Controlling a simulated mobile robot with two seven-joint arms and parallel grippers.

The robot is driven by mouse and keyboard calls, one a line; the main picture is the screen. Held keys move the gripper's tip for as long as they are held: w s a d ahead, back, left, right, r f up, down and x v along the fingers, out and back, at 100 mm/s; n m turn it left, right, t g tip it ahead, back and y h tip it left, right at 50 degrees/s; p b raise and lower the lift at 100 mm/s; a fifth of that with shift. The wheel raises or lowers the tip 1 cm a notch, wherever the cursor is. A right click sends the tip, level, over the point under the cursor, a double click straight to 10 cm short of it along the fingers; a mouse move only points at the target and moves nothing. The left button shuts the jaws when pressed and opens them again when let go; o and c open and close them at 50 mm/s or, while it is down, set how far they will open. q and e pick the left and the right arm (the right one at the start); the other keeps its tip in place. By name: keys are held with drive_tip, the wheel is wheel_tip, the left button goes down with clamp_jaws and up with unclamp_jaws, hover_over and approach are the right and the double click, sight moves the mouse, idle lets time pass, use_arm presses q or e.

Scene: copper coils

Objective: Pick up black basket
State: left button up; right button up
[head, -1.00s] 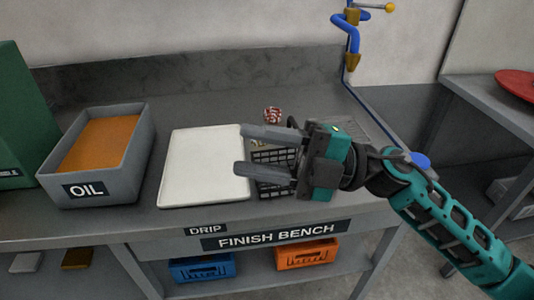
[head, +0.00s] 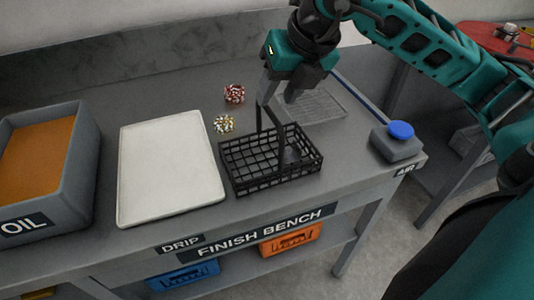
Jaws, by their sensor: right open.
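The black basket (head: 242,182) is a wire-mesh basket with an upright handle. It sits on the bench in the head view, right of the white tray. My right gripper (head: 278,98) is above the basket, pointing down, with its fingers open at the top of the handle. I cannot tell whether the handle is between the fingers or touching them. Something dark lies inside the basket, partly hidden by the mesh. My left gripper is not in view.
The white drip tray (head: 168,170) and the grey oil bin (head: 75,185) stand to the left. A red coil (head: 234,93) and a yellowish coil (head: 224,123) lie behind the basket. A wire rack (head: 325,103) lies behind right. A grey box with a blue button (head: 401,130) stands right.

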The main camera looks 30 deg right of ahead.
sight(270, 109)
drive_tip(key=shift+x, duration=3.95)
drive_tip(key=shift+d+f+b, duration=0.1)
drive_tip(key=shift+f+b, duration=0.15)
drive_tip(key=shift+b, duration=0.3)
clamp_jaws()
